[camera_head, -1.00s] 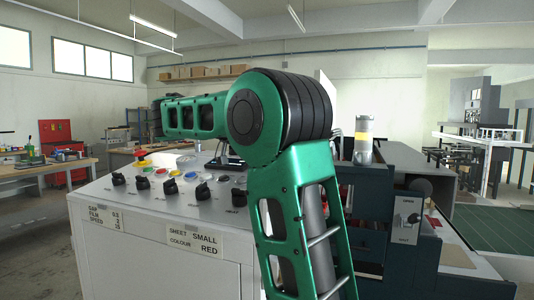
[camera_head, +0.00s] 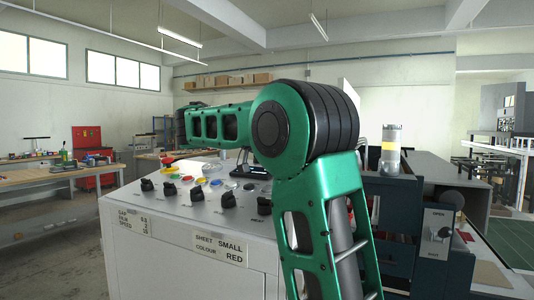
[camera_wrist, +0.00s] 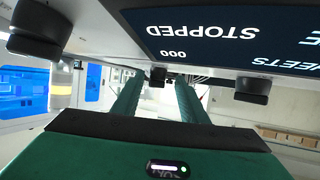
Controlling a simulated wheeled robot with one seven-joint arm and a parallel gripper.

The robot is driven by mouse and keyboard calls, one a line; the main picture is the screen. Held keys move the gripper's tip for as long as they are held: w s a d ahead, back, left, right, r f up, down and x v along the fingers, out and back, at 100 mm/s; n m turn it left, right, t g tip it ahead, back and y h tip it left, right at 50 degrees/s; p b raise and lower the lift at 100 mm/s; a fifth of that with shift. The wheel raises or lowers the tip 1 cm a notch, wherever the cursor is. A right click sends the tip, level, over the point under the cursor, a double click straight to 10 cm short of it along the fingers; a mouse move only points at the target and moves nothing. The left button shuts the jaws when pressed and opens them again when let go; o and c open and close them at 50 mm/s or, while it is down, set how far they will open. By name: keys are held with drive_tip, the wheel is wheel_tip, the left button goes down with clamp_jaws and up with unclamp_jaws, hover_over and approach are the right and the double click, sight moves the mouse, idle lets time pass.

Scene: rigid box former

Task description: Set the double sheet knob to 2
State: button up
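The control console (camera_head: 180,262) carries a row of black knobs on its sloping top, one of them a front knob (camera_head: 228,200). I cannot read which is the double sheet knob or its setting. In the wrist view, upside down, a dark display (camera_wrist: 215,35) reads STOPPED and 000. A small black knob (camera_wrist: 157,77) shows between my fingertips, farther off, and a larger black knob (camera_wrist: 252,90) is to the right. My gripper (camera_wrist: 158,85) has two green fingers apart with nothing between them. In the head view the gripper is hidden behind the arm.
Coloured buttons (camera_head: 201,181) and a red mushroom button (camera_head: 167,159) sit behind the knobs.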

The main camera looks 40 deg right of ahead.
drive_tip(key=shift+w+v, duration=0.15)
drive_tip(key=shift+v, duration=2.05)
drive_tip(key=shift+w+v, duration=0.15)
drive_tip(key=shift+v, duration=2.05)
drive_tip(key=shift+a+r, duration=0.15)
drive_tip(key=shift+a, duration=0.4)
drive_tip(key=shift+c, duration=0.5)
